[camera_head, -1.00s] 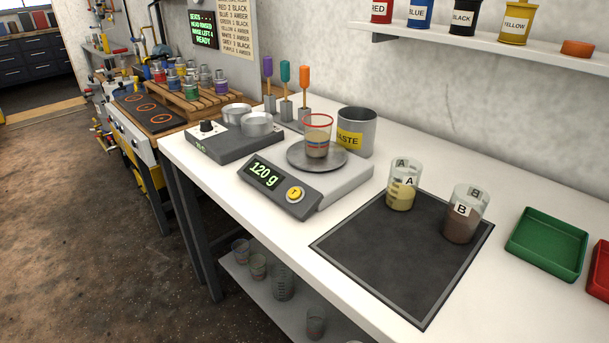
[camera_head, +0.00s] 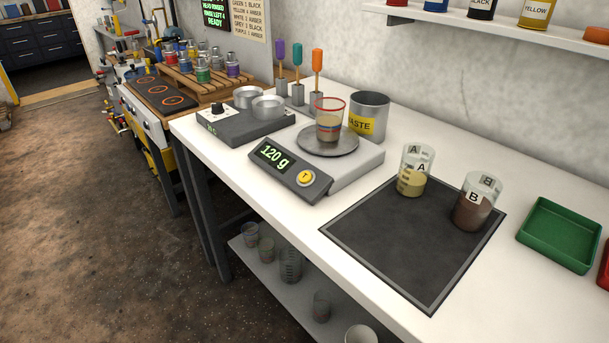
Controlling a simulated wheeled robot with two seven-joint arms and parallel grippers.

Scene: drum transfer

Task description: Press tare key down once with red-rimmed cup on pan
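The red-rimmed cup (camera_head: 329,121) stands upright on the round pan (camera_head: 328,142) of the scale (camera_head: 345,170). It holds some tan content. The scale's display (camera_head: 274,157) reads 120 g in green. The tare key (camera_head: 306,178) is a round yellow button on the scale's sloped front, and nothing touches it. Neither of my grippers is in the picture.
A waste can (camera_head: 369,117) stands behind the pan. A hotplate unit (camera_head: 236,125) with metal cups is left of the scale. Cups A (camera_head: 414,171) and B (camera_head: 476,202) stand on a dark mat (camera_head: 410,250). A green tray (camera_head: 560,236) is at right.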

